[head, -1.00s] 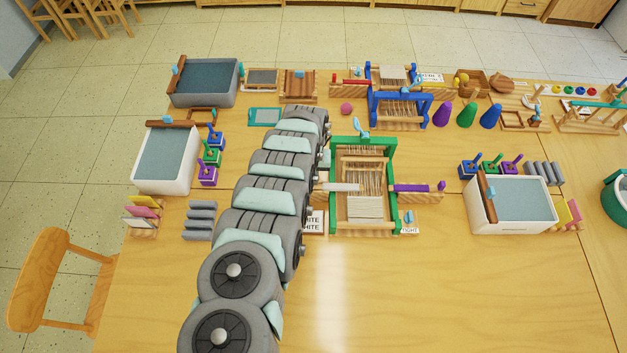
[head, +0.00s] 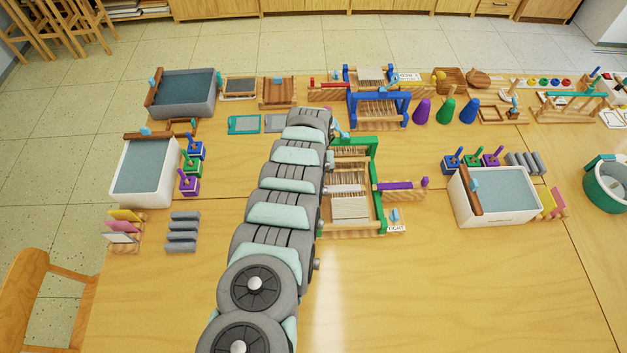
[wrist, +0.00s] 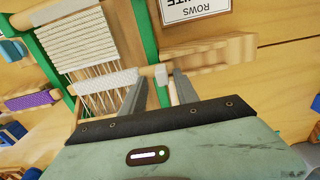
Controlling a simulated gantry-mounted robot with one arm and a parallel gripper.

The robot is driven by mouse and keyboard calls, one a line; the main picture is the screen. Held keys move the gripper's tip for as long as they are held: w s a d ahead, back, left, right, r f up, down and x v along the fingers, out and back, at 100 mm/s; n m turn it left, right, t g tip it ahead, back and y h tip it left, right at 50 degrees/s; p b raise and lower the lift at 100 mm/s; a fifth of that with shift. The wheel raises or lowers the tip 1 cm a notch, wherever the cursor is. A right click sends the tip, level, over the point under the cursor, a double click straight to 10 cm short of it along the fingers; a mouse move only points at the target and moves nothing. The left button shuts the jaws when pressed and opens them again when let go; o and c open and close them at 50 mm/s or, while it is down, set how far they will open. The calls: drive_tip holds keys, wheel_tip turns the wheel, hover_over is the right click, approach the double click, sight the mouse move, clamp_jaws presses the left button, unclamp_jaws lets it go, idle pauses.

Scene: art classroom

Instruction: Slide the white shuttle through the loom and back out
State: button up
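The green-framed loom (head: 374,165) stands on the table, its white weaving at the front. The white shuttle (head: 345,188) lies across it, partly among the threads; its left end is hidden by my arm in the head view. In the wrist view the white shuttle (wrist: 104,80) reaches into the threads from beside the green post (wrist: 145,40). The fingers are apart, with visible gaps beside the peg. A purple shuttle (head: 400,185) lies right of the loom.
A blue loom (head: 380,108) stands behind, with purple, green and blue cones (head: 447,110) beside it. A white card (wrist: 195,8) and a wooden rest (wrist: 210,52) are near my gripper. A white tub (head: 497,212) is at right. The table front is clear.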

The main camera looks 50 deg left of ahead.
drive_tip(key=shift+r, duration=0.15)
wheel_tip(320, 180, up, 11)
drive_tip(key=p, duration=0.1)
drive_tip(key=shift+f, duration=0.2)
idle(0.5)
